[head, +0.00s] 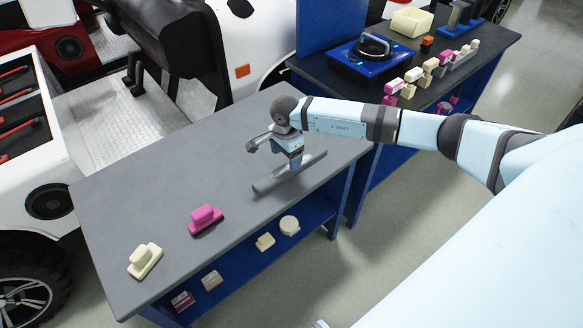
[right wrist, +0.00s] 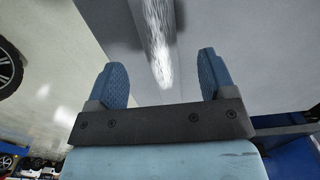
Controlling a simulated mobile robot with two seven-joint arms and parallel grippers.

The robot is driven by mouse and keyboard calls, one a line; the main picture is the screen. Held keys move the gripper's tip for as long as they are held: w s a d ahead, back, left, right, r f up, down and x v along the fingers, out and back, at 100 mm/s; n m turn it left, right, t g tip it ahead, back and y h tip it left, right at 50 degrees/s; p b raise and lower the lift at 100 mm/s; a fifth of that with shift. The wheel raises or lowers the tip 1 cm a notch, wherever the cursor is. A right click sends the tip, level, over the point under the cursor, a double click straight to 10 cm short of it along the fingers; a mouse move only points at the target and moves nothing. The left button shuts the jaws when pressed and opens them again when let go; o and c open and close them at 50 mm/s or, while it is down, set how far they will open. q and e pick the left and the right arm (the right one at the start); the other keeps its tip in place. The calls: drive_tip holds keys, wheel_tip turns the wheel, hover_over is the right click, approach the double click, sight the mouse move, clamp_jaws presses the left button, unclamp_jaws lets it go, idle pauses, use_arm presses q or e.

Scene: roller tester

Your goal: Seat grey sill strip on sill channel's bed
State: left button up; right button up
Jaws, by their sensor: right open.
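The grey sill strip (head: 265,187) is a long, narrow bar lying slantwise on the grey bench top, near its front right edge. My right gripper (head: 294,163) points down over the strip's middle. In the right wrist view, the gripper (right wrist: 162,62) has its two blue fingers wide apart, with the shiny strip (right wrist: 159,40) showing in the gap between them. I cannot tell whether either finger touches it. I cannot make out the sill channel or its bed for certain. My left gripper is not in view.
The grey bench (head: 130,205) holds a pink block (head: 205,217) and a cream block (head: 145,260) at the left front. Small parts lie on its blue lower shelf. White vehicles (head: 232,35) stand behind. A second bench (head: 330,88) with a blue device (head: 371,58) stands at the right.

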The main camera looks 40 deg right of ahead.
sight(285, 170)
drive_tip(key=f, duration=0.5)
drive_tip(key=shift+s+a+f, duration=0.15)
drive_tip(key=shift+a+f, duration=0.15)
drive_tip(key=shift+c, duration=0.4)
drive_tip(key=c, duration=1)
